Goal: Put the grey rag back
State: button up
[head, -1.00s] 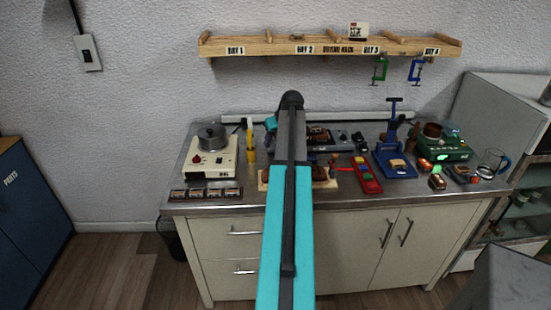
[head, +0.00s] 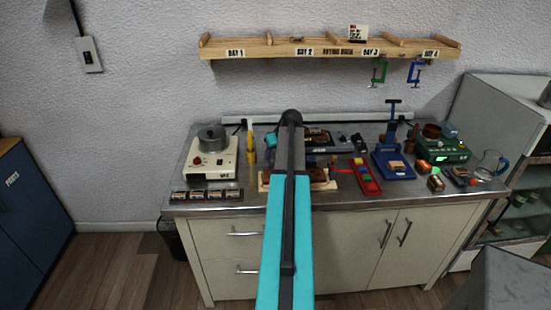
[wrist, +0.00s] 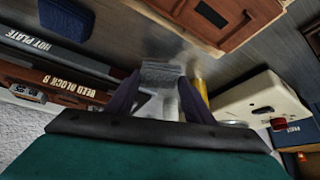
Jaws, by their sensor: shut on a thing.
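My gripper (wrist: 158,100) shows in the wrist view with its two dark fingers closed around a grey, textured piece. This looks like the grey rag (wrist: 162,72), and it sticks out past the fingertips. A paler grey part lies between the fingers, and I cannot tell whether it is the same cloth. In the head view my own teal and black arm reaches over the middle of the bench and hides the gripper and the rag.
The metal bench (head: 330,208) is crowded. A red tray (head: 366,177), blue press (head: 393,165) and green device (head: 441,150) stand right. A wooden shelf (head: 330,47) hangs above.

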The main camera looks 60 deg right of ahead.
jog(key=shift+f+p, duration=0.3)
jog(key=shift+f, duration=1.05)
jog(key=shift+f, duration=0.15)
jog(key=o, duration=1)
jog(key=shift+r, duration=0.25)
jog(key=shift+b+v, duration=1.4)
jog(key=shift+v, duration=4.55)
